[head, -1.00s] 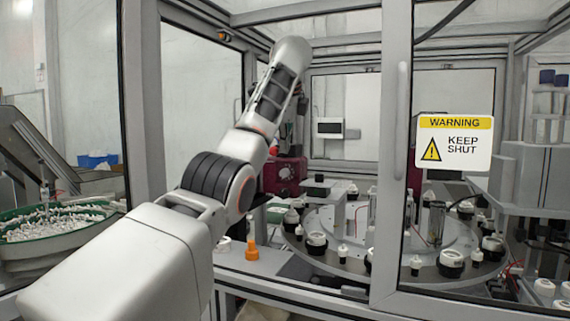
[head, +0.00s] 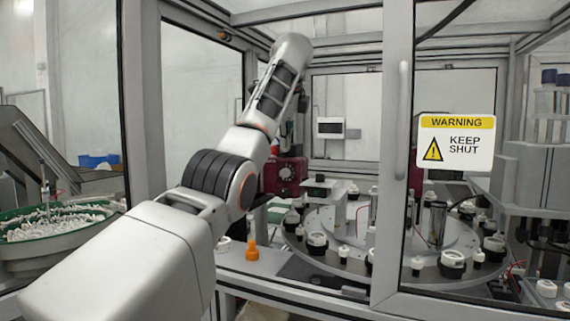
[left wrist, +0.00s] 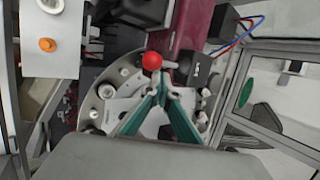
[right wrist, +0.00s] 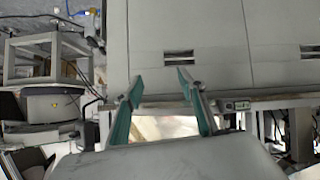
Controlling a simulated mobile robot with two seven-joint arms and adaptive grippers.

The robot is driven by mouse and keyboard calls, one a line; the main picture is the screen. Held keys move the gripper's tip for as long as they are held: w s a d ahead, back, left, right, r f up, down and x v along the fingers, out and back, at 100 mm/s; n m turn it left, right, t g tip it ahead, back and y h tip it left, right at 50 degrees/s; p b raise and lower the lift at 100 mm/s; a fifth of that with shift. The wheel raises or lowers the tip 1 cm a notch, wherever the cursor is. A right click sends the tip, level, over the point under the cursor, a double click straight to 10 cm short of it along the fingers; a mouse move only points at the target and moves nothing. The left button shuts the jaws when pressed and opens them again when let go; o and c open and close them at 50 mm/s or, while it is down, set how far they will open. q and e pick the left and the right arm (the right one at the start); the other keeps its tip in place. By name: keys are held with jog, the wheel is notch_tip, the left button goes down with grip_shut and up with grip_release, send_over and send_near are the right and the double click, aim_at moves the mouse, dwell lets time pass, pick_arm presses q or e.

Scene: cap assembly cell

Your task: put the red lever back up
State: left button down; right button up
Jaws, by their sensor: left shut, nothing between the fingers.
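The red ball knob of the lever (left wrist: 152,61) shows in the left wrist view, beside a maroon housing (left wrist: 190,28). A short pale stem runs from it to the right. I cannot tell from this angle how far up or down the lever stands. My left gripper (left wrist: 159,92) is shut and empty, with its fingertips just below the knob in that view; I cannot tell whether they touch the lever. In the head view the maroon housing (head: 284,172) is partly hidden behind my left arm, and the knob does not show. My right gripper (right wrist: 160,79) is open and empty, facing grey panels.
A round dial table (head: 328,262) with black and white caps lies right of my left arm. A door frame (head: 393,150) and a glass panel with a warning sign (head: 455,142) close off the right.

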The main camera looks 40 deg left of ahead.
jog(key=shift+f, duration=0.15)
dwell(0.6)
jog(key=shift+r+p, duration=0.7)
jog(key=shift+r, duration=0.1)
